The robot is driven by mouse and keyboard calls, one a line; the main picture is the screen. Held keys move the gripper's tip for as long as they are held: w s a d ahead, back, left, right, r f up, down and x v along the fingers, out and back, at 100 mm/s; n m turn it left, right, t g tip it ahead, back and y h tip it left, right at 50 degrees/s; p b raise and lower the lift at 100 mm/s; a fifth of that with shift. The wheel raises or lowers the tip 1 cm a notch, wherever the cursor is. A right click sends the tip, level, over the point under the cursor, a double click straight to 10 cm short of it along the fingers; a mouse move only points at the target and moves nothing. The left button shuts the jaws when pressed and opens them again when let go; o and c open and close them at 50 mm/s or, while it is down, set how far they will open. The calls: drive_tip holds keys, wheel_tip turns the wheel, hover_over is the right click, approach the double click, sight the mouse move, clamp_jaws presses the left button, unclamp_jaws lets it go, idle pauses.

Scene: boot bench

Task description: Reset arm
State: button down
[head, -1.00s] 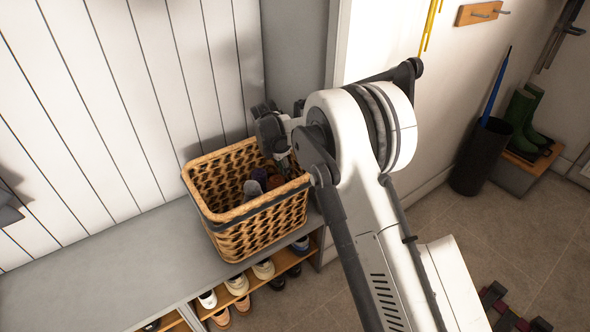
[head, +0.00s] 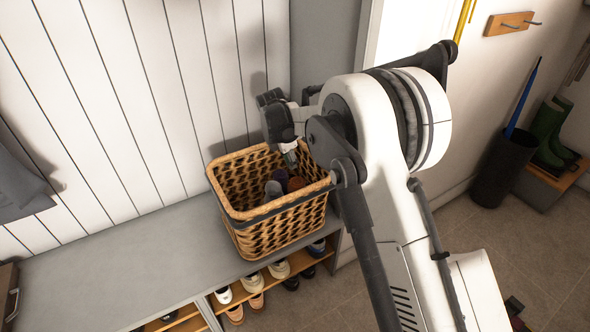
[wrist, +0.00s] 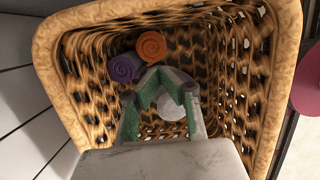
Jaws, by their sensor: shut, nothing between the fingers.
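A woven wicker basket (head: 285,230) stands on the grey bench top. It holds a purple roll (wrist: 124,67), an orange roll (wrist: 152,46) and a pale grey roll (wrist: 172,107). The rolls also show in the head view inside the basket. My gripper (head: 291,160) is over the back right part of the basket, pointing down, shut and empty. In the wrist view its green-padded fingers (wrist: 166,76) come together at the tips, in front of the pale roll and partly hiding it. The rolls look apart from the fingers, though the exact gap cannot be told.
The bench top (head: 120,255) is clear to the left of the basket. Shoes (head: 279,268) sit on the shelf below. A white panelled wall (head: 120,90) rises behind. At the right stand a dark umbrella bin (head: 503,168) and green boots (head: 547,135).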

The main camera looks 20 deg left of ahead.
drive_tip(key=s+d+r+m+p, duration=0.1)
drive_tip(key=d+r+m, duration=0.2)
drive_tip(key=d+r, duration=0.4)
drive_tip(key=s+d+r+m+p, duration=0.15)
drive_tip(key=d+r, duration=0.35)
drive_tip(key=r, duration=0.5)
drive_tip(key=s+d+r+m+t+y+p, duration=0.1)
drive_tip(key=s+d+r+m, duration=0.3)
drive_tip(key=d, duration=0.3)
drive_tip(key=s+d+r+m+y+p, duration=0.1)
drive_tip(key=s+d+r+m, duration=0.15)
drive_tip(key=d+r, duration=0.45)
drive_tip(key=s+d+r+m+t+p, duration=0.2)
drive_tip(key=s+d+r+m, duration=0.3)
drive_tip(key=s+d+m, duration=0.55)
drive_tip(key=s+d+f+m+t+p, duration=0.1)
drive_tip(key=s+d+m, duration=0.2)
drive_tip(key=s+d, duration=0.2)
drive_tip(key=s+d+f+m, duration=0.2)
drive_tip(key=s+d, duration=0.3)
drive_tip(key=s, duration=0.5)
drive_tip(key=shift+s+d+m+t+p, duration=0.35)
drive_tip(key=shift+s+m+t+p, duration=0.05)
drive_tip(key=shift+m, duration=0.25)
